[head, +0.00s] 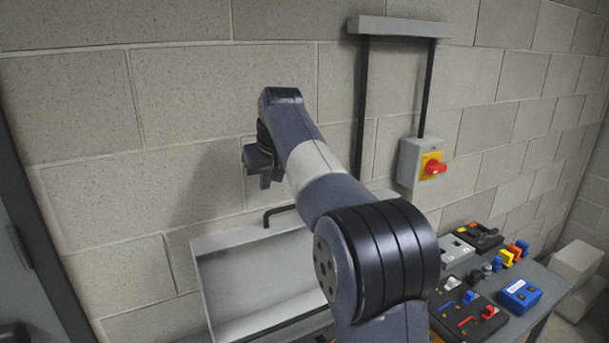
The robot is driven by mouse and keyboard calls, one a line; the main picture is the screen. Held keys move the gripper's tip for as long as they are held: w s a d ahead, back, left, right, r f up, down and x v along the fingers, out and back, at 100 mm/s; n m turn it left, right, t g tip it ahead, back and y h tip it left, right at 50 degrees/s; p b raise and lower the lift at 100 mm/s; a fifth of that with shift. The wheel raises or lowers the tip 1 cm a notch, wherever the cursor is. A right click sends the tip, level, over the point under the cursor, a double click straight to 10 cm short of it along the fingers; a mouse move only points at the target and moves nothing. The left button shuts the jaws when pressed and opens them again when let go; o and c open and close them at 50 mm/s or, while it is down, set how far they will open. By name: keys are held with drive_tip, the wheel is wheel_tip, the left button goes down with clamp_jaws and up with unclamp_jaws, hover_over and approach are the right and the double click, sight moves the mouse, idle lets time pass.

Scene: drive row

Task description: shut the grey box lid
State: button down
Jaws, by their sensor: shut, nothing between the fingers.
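The grey box lid (255,286) stands raised in front of the block wall, low in the head view, with its rimmed inner face towards me. A dark bent handle (277,212) shows at its top edge. My arm hides the right part of the lid. The body of the box is mostly out of view or hidden below. My gripper (262,176) is shut and empty, above the top edge of the lid, near the wall. It appears apart from the lid and handle.
A bench at the lower right bears a blue box (519,295), a dark panel with coloured levers (468,312) and several small coloured parts. A grey switch box with a red knob (434,168) is on the wall. A dark door edge stands at left.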

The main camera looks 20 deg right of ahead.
sight(271, 223)
drive_tip(key=x, duration=0.4)
drive_tip(key=shift+s+a+f, duration=0.1)
drive_tip(key=shift+s+f, duration=0.1)
drive_tip(key=shift+s, duration=0.05)
drive_tip(key=shift+s+d, duration=0.25)
drive_tip(key=shift+s, duration=0.7)
drive_tip(key=shift+s+d+f, duration=0.15)
drive_tip(key=shift+s+f, duration=0.1)
drive_tip(key=shift+s, duration=0.45)
